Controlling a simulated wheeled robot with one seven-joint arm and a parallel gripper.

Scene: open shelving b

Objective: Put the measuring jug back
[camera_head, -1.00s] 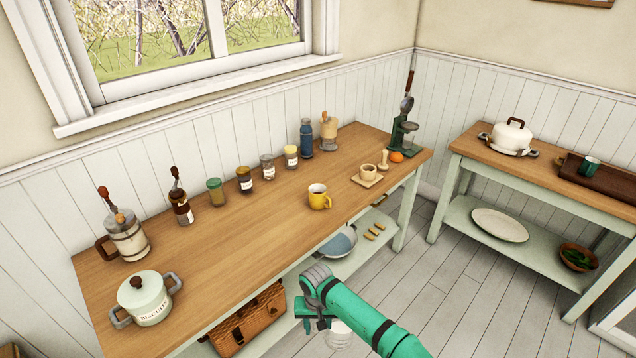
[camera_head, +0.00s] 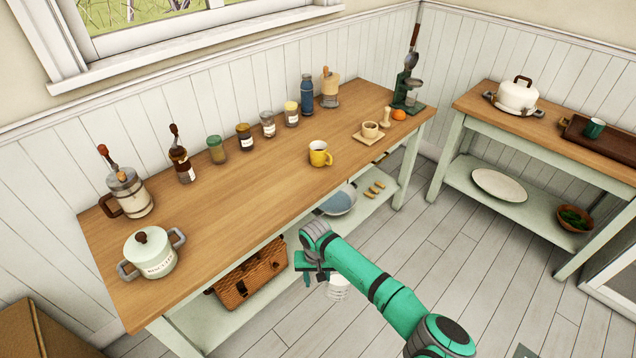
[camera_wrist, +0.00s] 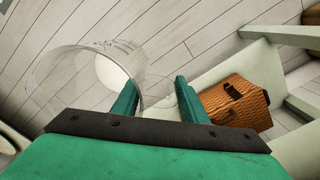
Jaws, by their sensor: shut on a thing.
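The measuring jug is clear with pale markings. It shows in the head view (camera_head: 339,288) under my gripper (camera_head: 316,273), in front of the long table and over the floor. In the wrist view the jug (camera_wrist: 85,78) is at the left, its wide round wall seen through, with marks near its top. My gripper (camera_wrist: 155,100) is shut on the jug at its side, where a clear part lies between the fingers. The exact grip is hard to make out. The wooden table (camera_head: 230,190) has a pale green lower shelf (camera_head: 205,322).
A wicker basket (camera_head: 250,275) and a blue-grey bowl (camera_head: 338,200) sit on the lower shelf, with some bare shelf between. A second table (camera_head: 560,130) stands right. Floor between is clear.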

